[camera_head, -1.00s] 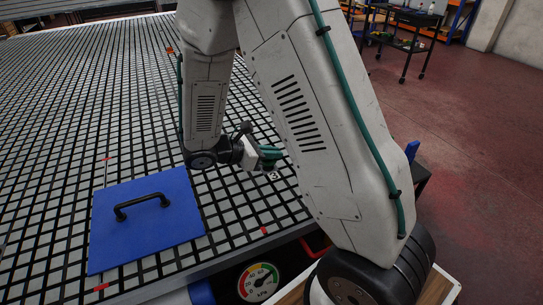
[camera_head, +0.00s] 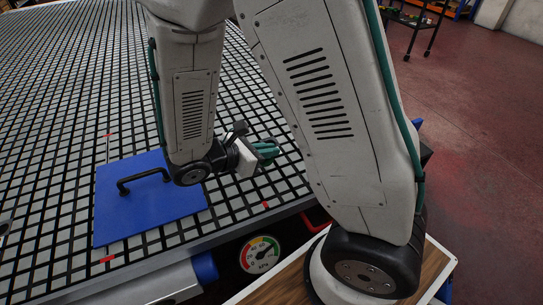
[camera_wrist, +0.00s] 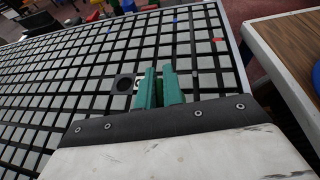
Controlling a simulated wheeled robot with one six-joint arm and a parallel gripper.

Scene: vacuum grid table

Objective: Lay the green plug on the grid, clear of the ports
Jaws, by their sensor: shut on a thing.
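My gripper (camera_head: 272,150) reaches over the near right part of the grid table (camera_head: 60,110). It also shows in the wrist view (camera_wrist: 159,86), where its two teal fingers are shut on the green plug (camera_wrist: 158,93). Only a narrow strip of the plug shows between the fingers; the rest is hidden. In the head view I cannot make the plug out. A dark round port (camera_wrist: 124,83) is in the grid, just left of the fingers in the wrist view. I cannot tell how far the plug is above the grid.
A blue plate with a black handle (camera_head: 150,205) lies on the grid, left of my gripper. A pressure gauge (camera_head: 260,255) is below the table's near edge. A wooden top (camera_wrist: 285,45) stands to the right in the wrist view. Much of the grid is bare.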

